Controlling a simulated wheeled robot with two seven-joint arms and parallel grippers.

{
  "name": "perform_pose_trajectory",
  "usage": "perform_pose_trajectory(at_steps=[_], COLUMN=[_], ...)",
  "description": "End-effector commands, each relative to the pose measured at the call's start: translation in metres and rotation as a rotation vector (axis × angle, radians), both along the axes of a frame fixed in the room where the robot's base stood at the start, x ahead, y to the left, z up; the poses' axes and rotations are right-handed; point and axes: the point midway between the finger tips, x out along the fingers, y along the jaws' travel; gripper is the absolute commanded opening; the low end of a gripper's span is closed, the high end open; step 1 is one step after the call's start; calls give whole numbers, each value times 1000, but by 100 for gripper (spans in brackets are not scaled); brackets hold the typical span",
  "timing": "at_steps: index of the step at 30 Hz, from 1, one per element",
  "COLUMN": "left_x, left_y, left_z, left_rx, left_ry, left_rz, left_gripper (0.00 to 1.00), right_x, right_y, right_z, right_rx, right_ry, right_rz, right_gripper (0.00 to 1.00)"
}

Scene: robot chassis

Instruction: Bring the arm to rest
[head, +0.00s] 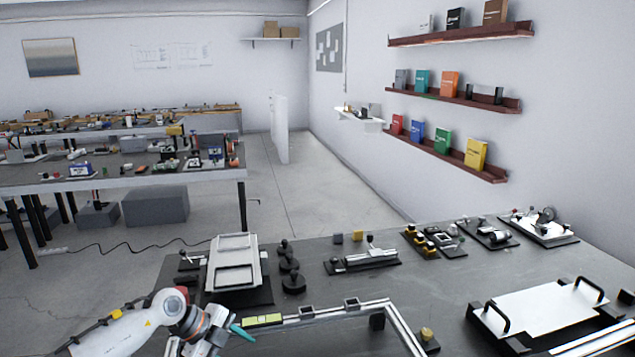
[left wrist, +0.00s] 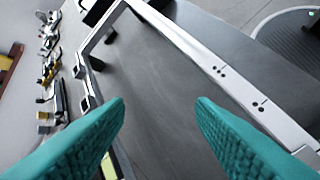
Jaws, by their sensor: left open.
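My left arm comes in from the lower left in the head view. Its gripper (head: 240,331) has teal fingers and is near the left end of a silver metal frame (head: 402,328) on the dark table. In the left wrist view the two teal fingers (left wrist: 160,108) are wide apart with nothing between them. The silver frame (left wrist: 215,72) lies beyond and below the fingertips there. A yellow-green block (head: 263,320) sits at the frame's left corner, just right of the gripper in the head view. My right gripper does not show.
A grey tray fixture (head: 236,277) stands behind the left arm, with black knobs (head: 291,278) beside it. A white plate with black handles (head: 540,308) is at the right. Several small fixtures line the table's back. Wall shelves (head: 450,160) hold colored boxes. Bare table lies inside the frame.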

Motion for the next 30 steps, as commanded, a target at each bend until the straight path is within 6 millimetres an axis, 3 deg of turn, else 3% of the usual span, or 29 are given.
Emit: perform_pose_trajectory(at_steps=[1, 4, 6, 10, 13, 17, 20, 23, 27, 30], left_x=[-10, -26, -35, -45, -49, -56, -72, -102, -164, -206], left_y=[-35, -102, -132, -152, -139, -99, -61, -24, 12, 24], left_z=[-1, 19, 41, 79, 97, 92, 68, 32, -20, -45], left_rx=[-112, -391, -575, -856, -997, -1062, -1021, -905, -673, -522], left_ry=[-41, -164, -245, -365, -417, -419, -362, -252, -43, 97], left_rz=[-29, -32, 23, 229, 467, 830, 1120, 1385, 1650, 1745], left_gripper=[50, 50, 50, 50, 50, 50, 50, 50, 50, 50], right_x=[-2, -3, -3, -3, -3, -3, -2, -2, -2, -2], right_y=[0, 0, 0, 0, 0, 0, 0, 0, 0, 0], right_z=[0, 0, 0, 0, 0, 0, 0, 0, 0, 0], right_rx=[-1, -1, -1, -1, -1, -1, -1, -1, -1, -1], right_ry=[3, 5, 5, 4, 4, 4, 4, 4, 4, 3], right_rz=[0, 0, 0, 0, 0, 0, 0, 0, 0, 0], right_gripper=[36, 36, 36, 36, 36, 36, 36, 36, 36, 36])
